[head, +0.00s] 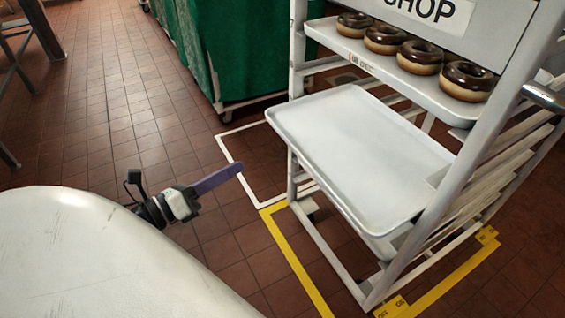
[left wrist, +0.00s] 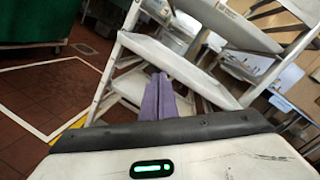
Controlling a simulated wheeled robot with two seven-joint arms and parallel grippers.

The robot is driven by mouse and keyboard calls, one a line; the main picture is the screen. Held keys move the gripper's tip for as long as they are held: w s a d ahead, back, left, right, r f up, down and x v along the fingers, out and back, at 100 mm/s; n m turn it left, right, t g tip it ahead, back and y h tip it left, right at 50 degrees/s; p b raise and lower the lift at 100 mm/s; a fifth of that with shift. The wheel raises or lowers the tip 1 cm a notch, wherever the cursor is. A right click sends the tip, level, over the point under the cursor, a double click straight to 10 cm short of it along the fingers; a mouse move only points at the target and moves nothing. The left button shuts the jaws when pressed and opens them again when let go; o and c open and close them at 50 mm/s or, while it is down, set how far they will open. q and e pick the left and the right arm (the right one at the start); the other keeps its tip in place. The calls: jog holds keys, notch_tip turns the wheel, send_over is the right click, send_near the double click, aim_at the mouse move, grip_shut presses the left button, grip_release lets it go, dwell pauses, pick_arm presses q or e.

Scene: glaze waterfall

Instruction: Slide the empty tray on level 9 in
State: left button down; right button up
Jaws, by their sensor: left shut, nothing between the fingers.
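The empty tray (head: 350,140) is light grey with a raised rim. It sits on a lower level of the white rack (head: 297,50) and sticks out of the rack's front toward the left. It also shows in the left wrist view (left wrist: 150,52), beyond my fingers. My left gripper (head: 238,168) has purple fingers that are shut and empty. It is to the left of the tray, apart from it in the head view. In the left wrist view the fingertips (left wrist: 160,78) point toward the rack and the tray. My right gripper is in neither view.
A tray of chocolate-glazed donuts (head: 400,72) sits on the level above. A "SHOP" sign (head: 425,10) is on the rack. Yellow floor tape (head: 295,262) surrounds the rack base. A green covered cart (head: 240,50) stands behind.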

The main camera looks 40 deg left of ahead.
pick_arm(q)
jog(key=m+h+b, duration=0.2)
jog(key=m+h, duration=0.1)
jog(key=m, duration=0.5)
jog(key=m+g+b, duration=0.1)
jog(key=m+b, duration=0.1)
jog(key=b, duration=0.1)
send_near(294, 149)
jog(key=shift+h, duration=0.3)
jog(key=x, duration=0.5)
jog(key=shift+a, duration=0.15)
jog(key=shift+x, duration=0.8)
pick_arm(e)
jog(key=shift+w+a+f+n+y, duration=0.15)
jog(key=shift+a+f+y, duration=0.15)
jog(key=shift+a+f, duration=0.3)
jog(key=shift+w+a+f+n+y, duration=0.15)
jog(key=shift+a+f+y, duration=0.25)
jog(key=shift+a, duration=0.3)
